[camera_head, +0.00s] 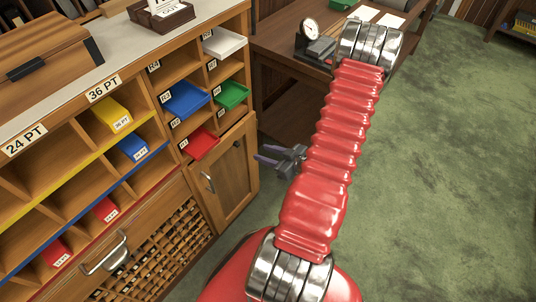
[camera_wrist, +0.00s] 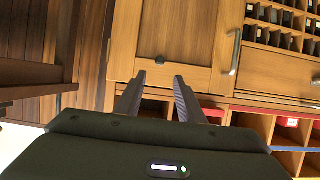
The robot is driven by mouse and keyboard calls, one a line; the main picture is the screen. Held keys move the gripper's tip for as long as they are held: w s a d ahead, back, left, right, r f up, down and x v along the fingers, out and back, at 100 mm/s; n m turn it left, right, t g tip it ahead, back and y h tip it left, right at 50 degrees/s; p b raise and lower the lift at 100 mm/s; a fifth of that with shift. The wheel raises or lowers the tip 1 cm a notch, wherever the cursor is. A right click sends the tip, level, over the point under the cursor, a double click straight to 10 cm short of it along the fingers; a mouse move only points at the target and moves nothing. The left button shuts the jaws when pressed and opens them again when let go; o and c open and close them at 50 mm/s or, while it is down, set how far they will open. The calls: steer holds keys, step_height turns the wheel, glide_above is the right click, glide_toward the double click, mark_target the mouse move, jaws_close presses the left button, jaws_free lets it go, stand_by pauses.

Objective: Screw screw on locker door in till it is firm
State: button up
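The wooden locker door (camera_head: 232,178) is shut at the right end of the cabinet. It also shows upside down in the wrist view (camera_wrist: 185,30). A small dark round screw head (camera_wrist: 159,60) sits near the door's upper corner, away from the handle. It shows as a dark spot in the head view (camera_head: 236,144). How far it stands out is too small to tell. My gripper (camera_head: 261,155) is in front of the door, pointing at it. In the wrist view its two fingers (camera_wrist: 159,77) are apart and empty, with the screw just beyond, between their tips.
The door's metal handle (camera_head: 208,183) is on its left side. Above it, blue (camera_head: 184,99), green (camera_head: 231,94) and red (camera_head: 200,144) trays stick out of the compartments. A desk (camera_head: 290,45) with a clock stands behind. Open green floor (camera_head: 440,170) lies to the right.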

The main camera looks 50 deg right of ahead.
mark_target(237, 144)
steer(key=x, duration=1.2)
steer(key=shift+w+f, duration=0.2)
steer(key=shift+w, duration=0.15)
jaws_close()
stand_by(0.4)
stand_by(0.3)
